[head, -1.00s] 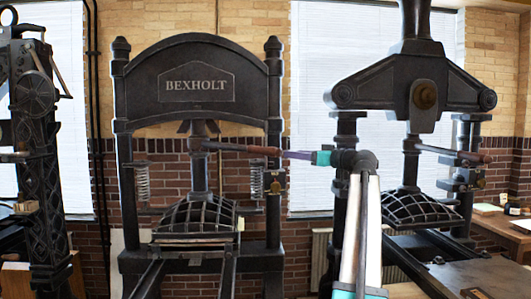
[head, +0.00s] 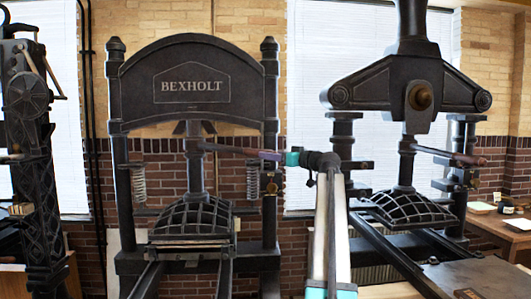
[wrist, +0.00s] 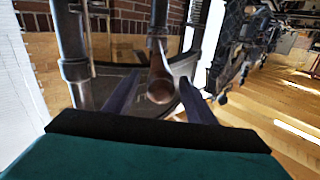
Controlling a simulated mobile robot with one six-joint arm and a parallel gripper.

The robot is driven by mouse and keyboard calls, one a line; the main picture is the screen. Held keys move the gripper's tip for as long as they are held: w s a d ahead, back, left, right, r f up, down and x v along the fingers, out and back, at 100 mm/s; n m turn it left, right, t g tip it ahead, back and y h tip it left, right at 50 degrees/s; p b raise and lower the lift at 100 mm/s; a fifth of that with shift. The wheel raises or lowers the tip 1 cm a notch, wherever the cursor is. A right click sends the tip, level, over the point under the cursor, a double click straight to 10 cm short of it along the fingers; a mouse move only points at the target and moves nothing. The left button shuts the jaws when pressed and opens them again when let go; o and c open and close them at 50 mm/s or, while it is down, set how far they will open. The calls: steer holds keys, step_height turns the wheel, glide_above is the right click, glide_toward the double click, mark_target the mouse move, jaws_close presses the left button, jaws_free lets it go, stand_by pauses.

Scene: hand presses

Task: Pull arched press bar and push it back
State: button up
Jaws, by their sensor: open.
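The arched press (head: 192,55) is dark iron with a curved top beam lettered BEXHOLT. Its press bar (head: 230,150) runs right from the central screw post and ends in a reddish-brown wooden handle. My gripper (head: 266,155) is at the handle's right end and overlaps it in the head view. In the wrist view, the round end of the wooden handle (wrist: 160,88) lies between the two open fingers of my gripper (wrist: 158,98), with space on both sides. The fingers are not closed on it.
A second press (head: 405,90) with a triangular beam and its own side bar (head: 448,156) stands close on the right. A third dark press (head: 30,130) stands at the left edge. A wooden table (head: 505,225) is at far right.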

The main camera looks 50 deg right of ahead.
steer(key=shift+w+p, duration=0.45)
steer(key=shift+w, duration=1.6)
